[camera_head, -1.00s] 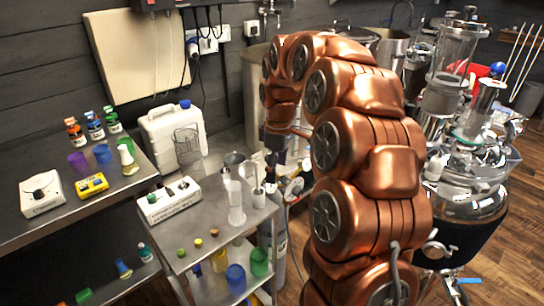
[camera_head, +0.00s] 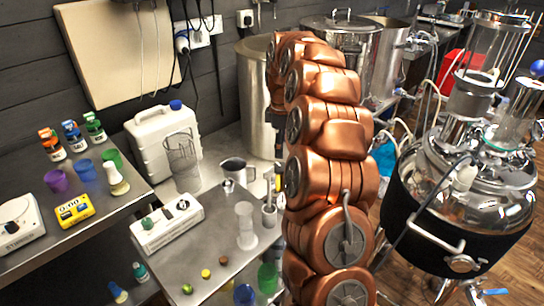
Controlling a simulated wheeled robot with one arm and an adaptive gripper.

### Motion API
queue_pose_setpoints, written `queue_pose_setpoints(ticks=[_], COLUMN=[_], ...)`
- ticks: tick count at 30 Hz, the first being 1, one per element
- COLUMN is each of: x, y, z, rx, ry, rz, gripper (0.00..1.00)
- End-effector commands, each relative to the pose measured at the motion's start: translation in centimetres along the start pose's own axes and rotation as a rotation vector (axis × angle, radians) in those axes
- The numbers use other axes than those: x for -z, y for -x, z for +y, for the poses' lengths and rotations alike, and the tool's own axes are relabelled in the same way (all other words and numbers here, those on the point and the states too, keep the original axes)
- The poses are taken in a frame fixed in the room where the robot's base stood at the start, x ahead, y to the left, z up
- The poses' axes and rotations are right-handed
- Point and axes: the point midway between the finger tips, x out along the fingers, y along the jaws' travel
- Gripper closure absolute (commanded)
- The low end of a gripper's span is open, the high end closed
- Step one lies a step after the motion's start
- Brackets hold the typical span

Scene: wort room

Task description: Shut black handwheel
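I cannot make out a black handwheel in this view. My copper arm (camera_head: 322,125) stands up through the middle of the picture and bends over at the top, away from the camera. Its far end drops behind its nearer links, so my gripper and whatever is beside it are hidden. A round metal fitting (camera_head: 462,263) shows low on the black-banded steel vessel at the right, and a blue lever (camera_head: 494,292) is below it; neither is a black handwheel.
A steel cart (camera_head: 215,232) with a stirrer plate (camera_head: 167,222) stands left of my arm. A bench with bottles and beakers is farther left. A white jerrycan (camera_head: 165,142) and steel pots (camera_head: 340,45) stand behind. The steel vessel (camera_head: 455,200) is close on the right; wooden floor (camera_head: 520,265) shows beyond.

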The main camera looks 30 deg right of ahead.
Motion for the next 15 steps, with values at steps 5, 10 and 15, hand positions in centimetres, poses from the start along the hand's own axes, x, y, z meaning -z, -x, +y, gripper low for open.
queue_pose_setpoints(ticks=[5, 10, 15], x=[-0.1, -0.2, -0.1], y=[-0.5, -2.1, -4.6], z=[0.1, 0.0, -0.1], rx=[-0.001, 0.003, 0.006], ry=[-0.001, -0.003, -0.001], rz=[0.0, -0.001, -0.002], gripper=[0.2, 0.2, 0.2])
